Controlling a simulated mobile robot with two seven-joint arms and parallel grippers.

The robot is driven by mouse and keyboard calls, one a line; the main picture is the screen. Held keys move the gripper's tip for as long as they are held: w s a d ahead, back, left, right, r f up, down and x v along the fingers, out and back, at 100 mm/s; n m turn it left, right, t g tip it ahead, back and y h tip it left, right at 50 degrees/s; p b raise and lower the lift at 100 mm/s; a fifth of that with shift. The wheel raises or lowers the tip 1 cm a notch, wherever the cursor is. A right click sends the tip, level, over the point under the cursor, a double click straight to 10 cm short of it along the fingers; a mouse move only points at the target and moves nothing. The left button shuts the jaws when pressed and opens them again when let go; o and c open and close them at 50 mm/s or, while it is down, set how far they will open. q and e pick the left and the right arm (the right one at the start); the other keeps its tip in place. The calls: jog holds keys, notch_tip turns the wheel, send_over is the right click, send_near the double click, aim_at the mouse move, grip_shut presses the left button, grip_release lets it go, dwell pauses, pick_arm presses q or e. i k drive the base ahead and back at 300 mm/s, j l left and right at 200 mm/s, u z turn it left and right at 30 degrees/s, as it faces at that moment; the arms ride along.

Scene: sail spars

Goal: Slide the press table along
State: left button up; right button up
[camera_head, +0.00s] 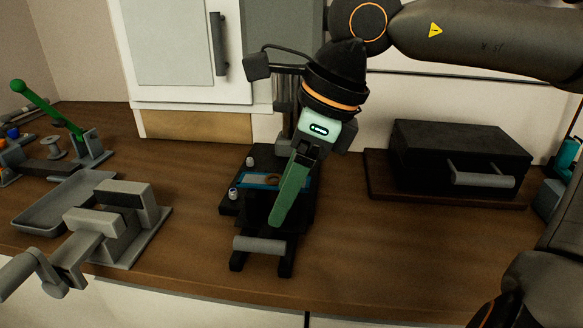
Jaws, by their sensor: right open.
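The press (285,105) stands on the wooden counter in the middle, its upper part largely hidden behind my right arm. Its press table (257,181) is a blue-edged plate low in the black frame, with a copper-coloured ring on it. A grey bar handle (259,244) lies across the front, above two black rails. My right gripper (281,220) points down in front of the press. Its green finger hides part of the table, and its tip appears just behind and right of the handle. It is open and seen nearly edge-on; contact cannot be told. My left gripper is out of view.
A grey vise (112,225) and a shallow grey tray (65,205) stand left. A green-levered tool (45,105) is behind them. A black box (455,155) with a grey handle sits right. The counter between press and box is clear.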

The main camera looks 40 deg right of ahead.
aim_at(256, 210)
jog(key=k+j, duration=0.8)
jog(key=j, duration=0.1)
